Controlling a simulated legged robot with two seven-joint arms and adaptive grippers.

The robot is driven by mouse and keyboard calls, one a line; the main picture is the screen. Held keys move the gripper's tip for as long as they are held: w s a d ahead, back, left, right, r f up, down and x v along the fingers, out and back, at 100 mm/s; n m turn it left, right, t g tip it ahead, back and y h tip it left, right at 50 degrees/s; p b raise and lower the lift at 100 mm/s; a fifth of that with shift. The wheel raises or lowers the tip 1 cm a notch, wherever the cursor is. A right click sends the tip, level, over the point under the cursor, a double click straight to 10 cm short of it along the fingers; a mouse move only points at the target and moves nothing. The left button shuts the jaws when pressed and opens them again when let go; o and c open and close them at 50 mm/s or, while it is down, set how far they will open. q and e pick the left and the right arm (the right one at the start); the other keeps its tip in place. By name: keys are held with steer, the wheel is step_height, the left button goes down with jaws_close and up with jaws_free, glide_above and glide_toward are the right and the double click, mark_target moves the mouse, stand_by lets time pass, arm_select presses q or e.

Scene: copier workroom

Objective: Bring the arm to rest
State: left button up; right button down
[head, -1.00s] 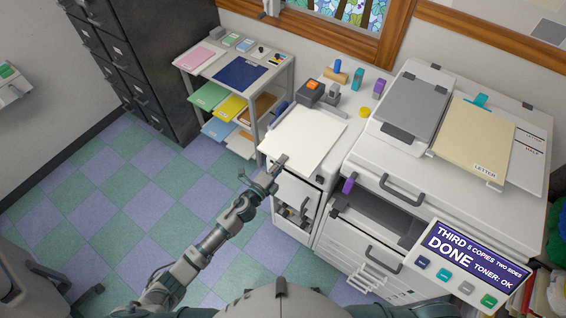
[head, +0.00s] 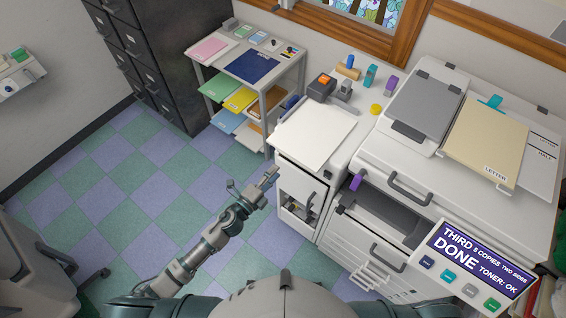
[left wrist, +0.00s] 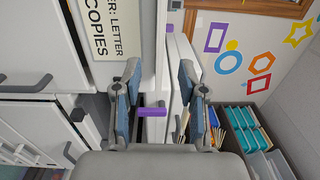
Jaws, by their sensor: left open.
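My left arm reaches up from the bottom left in the head view. Its gripper (head: 256,188) hangs over the checkered floor, just left of the white cabinet beside the copier. In the left wrist view the two fingers of the left gripper (left wrist: 162,100) stand apart with nothing held between them. A purple handle (left wrist: 152,112) shows in the gap, farther back. My right gripper is not in view.
The white copier (head: 370,160) and the cabinet (head: 302,182) stand to the right of the gripper. A paper shelf (head: 290,75) stands behind. A chair (head: 35,265) is at lower left. The floor (head: 130,190) between is clear.

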arm_select(q)
steer(key=s+a+f+n+g+y, duration=0.25)
steer(key=a+f+n, duration=0.2)
steer(key=f, duration=0.65)
steer(key=s+a+f+n+g+y, duration=0.1)
steer(key=s+a+f+n+y, duration=0.4)
steer(key=f, duration=0.7)
steer(key=s+a+f+n+g+y, duration=0.1)
steer(key=a+f+n, duration=0.2)
steer(key=a+f, duration=0.55)
steer(key=s+a+f+n+g+y+b, duration=0.15)
steer(key=s+f+n+g, duration=0.35)
steer(key=s+f, duration=1.05)
steer(key=s+f+n+g, duration=0.2)
steer(key=s+f, duration=0.2)
steer(key=s, duration=0.6)
steer(key=s+f+n+g, duration=0.2)
steer(key=s+f+n, duration=0.1)
steer(key=s, duration=0.8)
steer(key=shift+s+f+y, duration=0.15)
steer(key=shift+f+y, duration=0.15)
steer(key=shift+f, duration=0.2)
